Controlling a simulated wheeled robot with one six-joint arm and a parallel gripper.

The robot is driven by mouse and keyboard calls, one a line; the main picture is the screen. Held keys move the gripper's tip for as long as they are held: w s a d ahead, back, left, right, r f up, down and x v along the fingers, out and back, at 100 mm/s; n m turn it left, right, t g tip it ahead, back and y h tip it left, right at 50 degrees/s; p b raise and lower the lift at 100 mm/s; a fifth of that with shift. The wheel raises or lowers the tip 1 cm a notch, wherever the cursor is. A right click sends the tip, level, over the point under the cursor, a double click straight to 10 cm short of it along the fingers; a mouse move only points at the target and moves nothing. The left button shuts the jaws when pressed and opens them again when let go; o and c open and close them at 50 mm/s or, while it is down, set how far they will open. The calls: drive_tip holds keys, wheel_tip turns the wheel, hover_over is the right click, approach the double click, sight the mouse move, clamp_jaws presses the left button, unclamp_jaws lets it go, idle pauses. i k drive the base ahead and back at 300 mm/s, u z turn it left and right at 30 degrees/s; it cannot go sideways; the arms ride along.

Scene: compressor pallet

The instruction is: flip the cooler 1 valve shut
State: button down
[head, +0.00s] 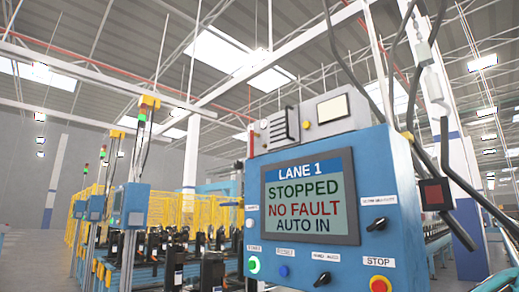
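No valve that I can make out as the cooler 1 valve shows in the head view, and no label naming cooler 1 is readable. My gripper is not in view. A blue control panel (408,255) fills the right centre. Its screen (310,200) reads LANE 1, STOPPED, NO FAULT, AUTO IN. A black selector knob (376,225) is on its right side under a small label, and another black knob (322,279) is near its lower edge.
The panel carries a red STOP button (380,284), a green-ringed button (253,264) and a blue button (283,270). Behind at left are yellow fencing (200,205), blue boxes on posts (131,206) and dark machine parts (174,258). A dark red-faced box (436,194) is right of the panel.

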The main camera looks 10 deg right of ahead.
sight(252, 133)
drive_tip(key=k, duration=1)
drive_tip(key=u, duration=0.35)
drive_tip(key=i, duration=0.45)
drive_tip(key=u, duration=0.9)
drive_tip(key=i, duration=1.4)
drive_tip(key=z, duration=0.95)
drive_tip(key=i, duration=0.65)
drive_tip(key=z, duration=0.6)
